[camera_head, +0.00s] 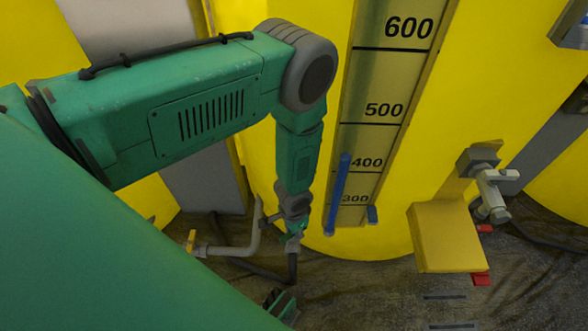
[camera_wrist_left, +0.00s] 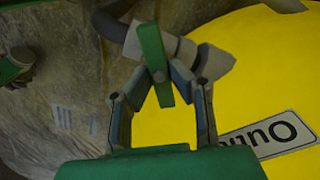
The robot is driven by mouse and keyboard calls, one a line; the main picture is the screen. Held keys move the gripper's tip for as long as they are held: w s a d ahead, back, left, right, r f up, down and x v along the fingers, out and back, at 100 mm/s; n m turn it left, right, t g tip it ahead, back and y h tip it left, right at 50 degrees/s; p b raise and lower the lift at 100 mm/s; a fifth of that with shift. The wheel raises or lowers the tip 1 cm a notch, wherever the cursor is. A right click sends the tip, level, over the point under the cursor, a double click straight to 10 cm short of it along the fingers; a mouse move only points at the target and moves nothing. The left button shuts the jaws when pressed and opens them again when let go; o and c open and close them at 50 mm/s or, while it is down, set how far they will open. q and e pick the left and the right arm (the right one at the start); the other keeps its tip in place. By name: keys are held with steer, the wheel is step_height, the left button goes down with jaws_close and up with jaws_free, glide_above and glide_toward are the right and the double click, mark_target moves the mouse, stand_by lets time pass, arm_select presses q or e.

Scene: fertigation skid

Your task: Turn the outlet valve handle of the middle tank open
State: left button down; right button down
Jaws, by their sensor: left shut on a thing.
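The middle tank (camera_head: 260,110) is yellow and carries a level scale. My left gripper (camera_head: 292,238) hangs low in front of it, beside the scale. In the left wrist view my left gripper (camera_wrist_left: 165,88) has its two fingers closed in on a flat green handle (camera_wrist_left: 151,47), one finger on each side. The handle sits on a grey valve and pipe (camera_wrist_left: 180,48) close to the yellow tank surface (camera_wrist_left: 230,90). In the head view the handle is small and mostly hidden by the gripper.
A valve with a yellow handle (camera_head: 191,242) on a grey pipe stands left of my gripper. A yellow bracket box (camera_head: 446,238) and another grey valve (camera_head: 492,190) stand to the right. A blue bar (camera_head: 338,192) lies along the scale. Dark hoses cross the floor.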

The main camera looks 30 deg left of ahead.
arm_select(q)
steer(key=n, duration=0.6)
steer(key=shift+s+a+f+n+p, duration=0.1)
steer(key=shift+s+a+n+p, duration=0.05)
steer(key=shift+s+n+p, duration=0.2)
steer(key=n, duration=0.4)
steer(key=shift+s, duration=0.1)
steer(key=shift+d+n, duration=0.2)
steer(key=shift+n, duration=0.15)
steer(key=c, duration=1.5)
jaws_free()
steer(key=shift+w, duration=0.2)
steer(key=shift+r, duration=0.25)
step_height(320, 180, up, 11)
steer(key=shift+r, duration=0.2)
